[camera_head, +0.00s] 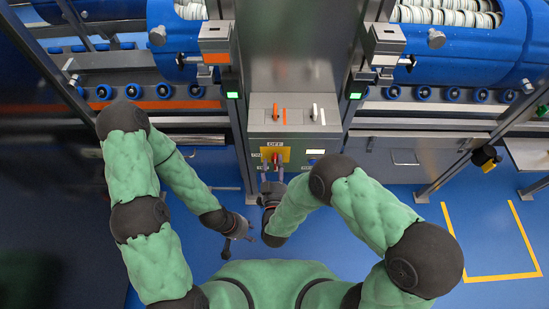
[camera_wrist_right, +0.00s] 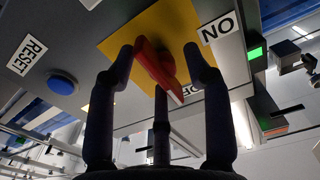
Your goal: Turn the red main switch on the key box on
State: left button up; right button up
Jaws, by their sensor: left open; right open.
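The red main switch (camera_wrist_right: 158,65) sits on a yellow plate (camera_wrist_right: 112,50) on the front of the grey key box (camera_head: 300,112). In the right wrist view its handle slants from upper left to lower right, its lower end near the partly hidden OFF label (camera_wrist_right: 188,91). The ON label (camera_wrist_right: 219,28) is beside the plate, upside down. My right gripper (camera_head: 273,172) is open in front of the switch, fingers spread on both sides of the handle; contact cannot be told. My left gripper (camera_head: 238,243) is open and empty, lower left of the box.
A blue button (camera_wrist_right: 62,84) and a RESET label (camera_wrist_right: 25,55) are beside the yellow plate. Blue tub carriers (camera_head: 470,50) stand both sides. Blue floor is free at right.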

grip_shut()
jog(key=shift+s, duration=0.1)
